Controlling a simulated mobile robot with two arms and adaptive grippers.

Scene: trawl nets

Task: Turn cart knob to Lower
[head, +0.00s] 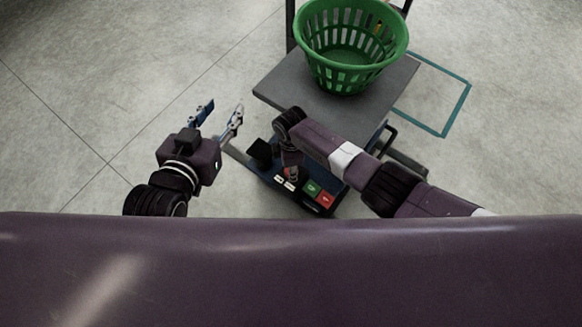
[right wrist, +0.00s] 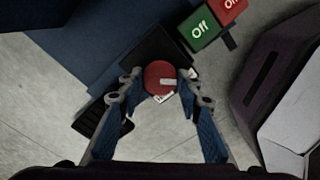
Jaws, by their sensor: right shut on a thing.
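The round red cart knob (right wrist: 158,71) shows in the right wrist view, with a short pale mark on its face. My right gripper (right wrist: 159,84) has a fingertip against each side of it and is shut on it. White labels beside the knob are partly hidden, and I cannot read them. In the head view the cart's control panel (head: 274,181) lies under my right wrist, which mostly covers the knob. My left gripper (head: 222,116) is open and empty, above the floor left of the cart.
A green basket (head: 345,82) stands on the cart's grey top (head: 282,88). Floor left of the cart is clear.

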